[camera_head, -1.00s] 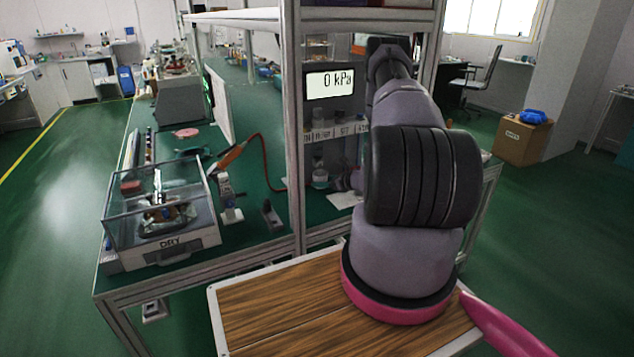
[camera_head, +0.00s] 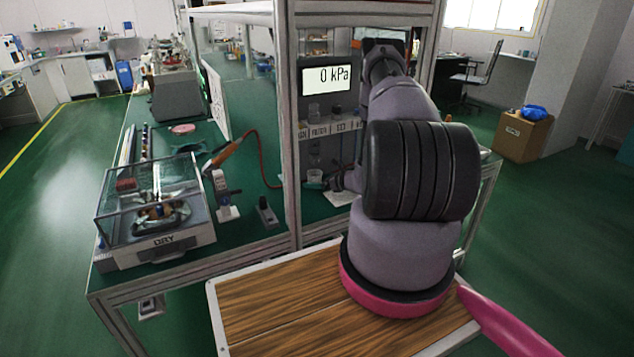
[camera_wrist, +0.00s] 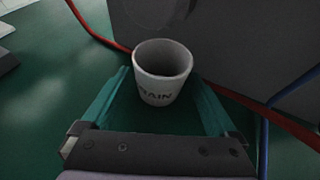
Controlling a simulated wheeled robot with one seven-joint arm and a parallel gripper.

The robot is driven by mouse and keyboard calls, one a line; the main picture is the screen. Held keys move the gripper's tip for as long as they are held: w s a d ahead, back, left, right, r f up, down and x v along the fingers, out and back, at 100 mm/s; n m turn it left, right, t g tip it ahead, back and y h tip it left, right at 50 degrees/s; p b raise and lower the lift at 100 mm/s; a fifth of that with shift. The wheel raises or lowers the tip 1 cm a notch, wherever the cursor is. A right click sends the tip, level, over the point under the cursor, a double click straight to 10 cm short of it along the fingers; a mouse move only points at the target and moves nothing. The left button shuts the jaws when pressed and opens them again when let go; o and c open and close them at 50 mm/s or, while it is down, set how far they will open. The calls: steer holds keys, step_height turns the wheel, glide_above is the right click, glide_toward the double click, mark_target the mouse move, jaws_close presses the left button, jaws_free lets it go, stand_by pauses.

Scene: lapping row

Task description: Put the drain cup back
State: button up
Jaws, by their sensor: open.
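The drain cup (camera_wrist: 161,85) is a small white open cup with dark lettering, partly cut off to "AIN", in the middle of the wrist view. It stands upright and looks empty. My gripper (camera_wrist: 159,72) is open, with one green finger on each side of the cup. I cannot tell whether either finger touches it. In the head view a small pale cup (camera_head: 314,177), apparently the same one, stands on the green bench under the labelled panel. My arm hides most of the gripper there.
A grey housing (camera_wrist: 240,45) stands close behind the cup, with a red hose (camera_wrist: 265,115) and a blue line (camera_wrist: 290,88) at right. A panel with a "0 kPa" display (camera_head: 327,79) stands above.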

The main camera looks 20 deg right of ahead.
steer(key=shift+r, duration=0.2)
steer(key=v, duration=1.2)
steer(key=shift+s, duration=0.15)
